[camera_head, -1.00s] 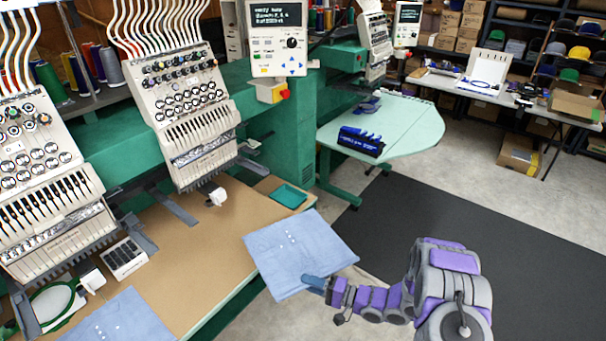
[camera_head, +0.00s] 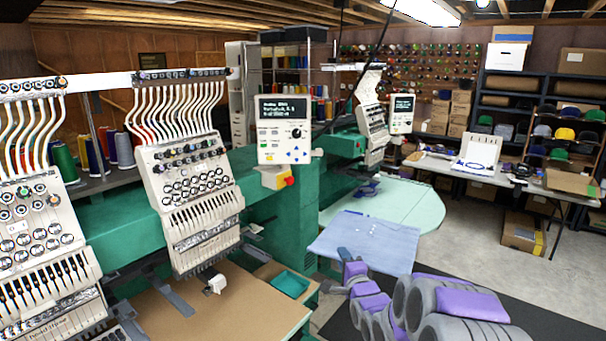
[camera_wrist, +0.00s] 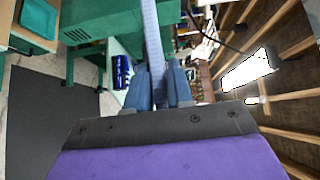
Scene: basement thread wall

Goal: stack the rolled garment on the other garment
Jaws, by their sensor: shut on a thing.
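A light blue garment (camera_head: 368,241), flat and folded with a few small white dots, is held up in my gripper (camera_head: 345,256). It is spread nearly level, in front of the mint table in the head view. In the wrist view the same garment (camera_wrist: 151,30) shows edge-on as a thin pale strip between the two blue fingers of my gripper (camera_wrist: 159,88). The fingers are shut on its near edge. It does not look rolled. No second garment shows in either current view.
The brown worktable (camera_head: 215,310) under the embroidery machine (camera_head: 190,190) is mostly bare in view. A teal tray (camera_head: 290,284) lies at its right end. The mint table (camera_head: 400,203) stands behind the garment. A control panel (camera_head: 284,130) juts out above.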

